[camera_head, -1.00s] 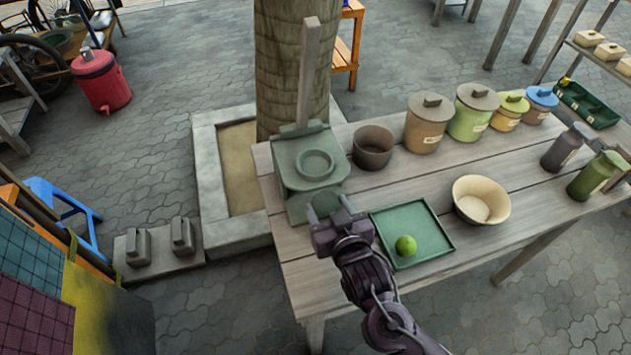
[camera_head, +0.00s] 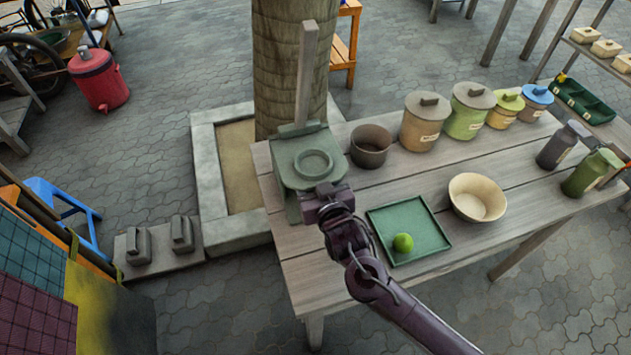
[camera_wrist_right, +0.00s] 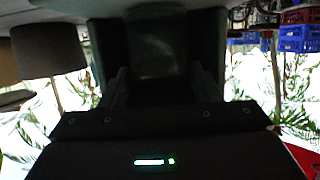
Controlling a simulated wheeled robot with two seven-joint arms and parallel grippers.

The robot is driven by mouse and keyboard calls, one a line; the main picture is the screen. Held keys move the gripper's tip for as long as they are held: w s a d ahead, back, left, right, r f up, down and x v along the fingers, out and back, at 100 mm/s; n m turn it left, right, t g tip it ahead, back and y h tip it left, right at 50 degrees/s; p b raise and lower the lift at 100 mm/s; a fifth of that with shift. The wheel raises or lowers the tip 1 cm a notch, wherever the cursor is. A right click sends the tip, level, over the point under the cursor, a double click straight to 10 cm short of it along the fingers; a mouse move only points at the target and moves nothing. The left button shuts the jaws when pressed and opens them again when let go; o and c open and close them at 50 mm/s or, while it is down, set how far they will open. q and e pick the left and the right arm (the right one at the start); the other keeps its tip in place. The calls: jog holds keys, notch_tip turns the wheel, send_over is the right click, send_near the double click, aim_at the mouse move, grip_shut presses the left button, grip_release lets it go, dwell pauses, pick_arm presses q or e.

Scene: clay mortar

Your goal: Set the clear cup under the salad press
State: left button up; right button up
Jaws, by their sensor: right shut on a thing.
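The salad press (camera_head: 308,165) is grey-green with a tall upright lever and a round ring on top, and stands at the left end of the table. My right gripper (camera_head: 322,194) is right at the press's front, low under the ring part. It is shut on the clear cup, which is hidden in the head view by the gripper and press. The right wrist view is dark, with the gripper's fingers (camera_wrist_right: 162,88) either side of a dim shape and a dark green body behind. I cannot tell whether the cup touches the base. My left gripper is out of view.
A green tray (camera_head: 433,232) with a lime (camera_head: 403,242) lies right of my right arm. A beige bowl (camera_head: 478,197), a dark brown pot (camera_head: 371,146) and several lidded canisters (camera_head: 424,121) stand farther right and back. A tree trunk (camera_head: 290,70) rises behind the press.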

jog(key=o, duration=1)
jog(key=shift+f, duration=0.1)
jog(key=shift+c, duration=0.2)
jog(key=shift+o, duration=0.6)
jog(key=v, duration=1.2)
jog(key=shift+r, duration=0.2)
